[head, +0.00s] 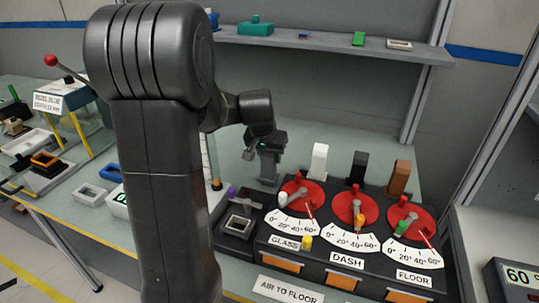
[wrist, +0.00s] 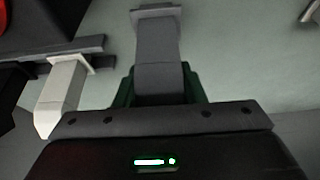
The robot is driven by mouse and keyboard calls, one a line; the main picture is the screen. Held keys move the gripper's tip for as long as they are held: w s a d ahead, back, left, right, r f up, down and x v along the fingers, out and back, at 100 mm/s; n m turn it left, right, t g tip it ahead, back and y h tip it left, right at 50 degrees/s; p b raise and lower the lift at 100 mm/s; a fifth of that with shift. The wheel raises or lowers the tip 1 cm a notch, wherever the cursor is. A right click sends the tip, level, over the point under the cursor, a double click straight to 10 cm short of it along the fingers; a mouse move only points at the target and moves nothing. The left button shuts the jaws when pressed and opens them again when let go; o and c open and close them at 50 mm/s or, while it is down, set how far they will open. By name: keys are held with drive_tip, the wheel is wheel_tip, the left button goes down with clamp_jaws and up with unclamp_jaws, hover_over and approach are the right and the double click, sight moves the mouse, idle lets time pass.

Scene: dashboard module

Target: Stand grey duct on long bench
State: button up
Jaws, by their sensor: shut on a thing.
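The grey duct (head: 268,165) is upright, low over the long bench (head: 383,133), behind the left end of the dashboard module. My gripper (head: 265,143) is shut on its upper part. In the wrist view the grey duct (wrist: 158,45) runs between the green-edged fingers of my gripper (wrist: 158,85), its wider flange at the far end. I cannot tell whether the flange touches the bench.
White (head: 319,160), black (head: 357,169) and brown (head: 400,178) ducts stand in a row to the right, behind the module (head: 345,250) with its red dials. A shelf (head: 330,42) with small parts is above. Bench behind the ducts is clear.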

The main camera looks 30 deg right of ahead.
drive_tip(key=shift+f, duration=0.2)
drive_tip(key=o, duration=1)
drive_tip(key=shift+r, duration=0.1)
drive_tip(key=shift+r, duration=0.3)
drive_tip(key=v, duration=1.1)
drive_tip(key=shift+s+a+r, duration=0.2)
drive_tip(key=shift+r, duration=0.1)
